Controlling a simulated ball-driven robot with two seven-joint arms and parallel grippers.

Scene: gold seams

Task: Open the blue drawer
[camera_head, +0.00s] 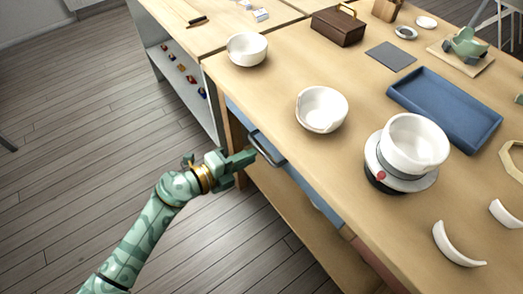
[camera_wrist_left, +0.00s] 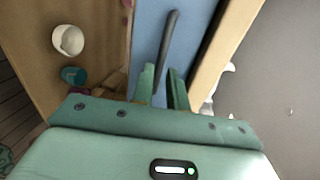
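The blue drawer (camera_head: 308,190) is set in the side of the wooden table, below the top; its front looks flush with the table side. Its dark bar handle (camera_head: 267,148) sticks out from the front. In the left wrist view the blue front (camera_wrist_left: 148,35) and the handle (camera_wrist_left: 167,40) lie straight ahead. My left gripper (camera_head: 250,158) is at the handle. In the left wrist view its two fingers (camera_wrist_left: 163,82) are apart, with the near end of the handle between them; I cannot tell whether they touch it. My right gripper is not in view.
The table top (camera_head: 275,95) carries a cracked white bowl (camera_head: 320,108), another white bowl (camera_head: 246,49), a bowl on a round turntable (camera_head: 400,178), a blue tray (camera_head: 445,105) and white shards (camera_head: 455,245). The floor (camera_head: 90,130) left of the table is clear.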

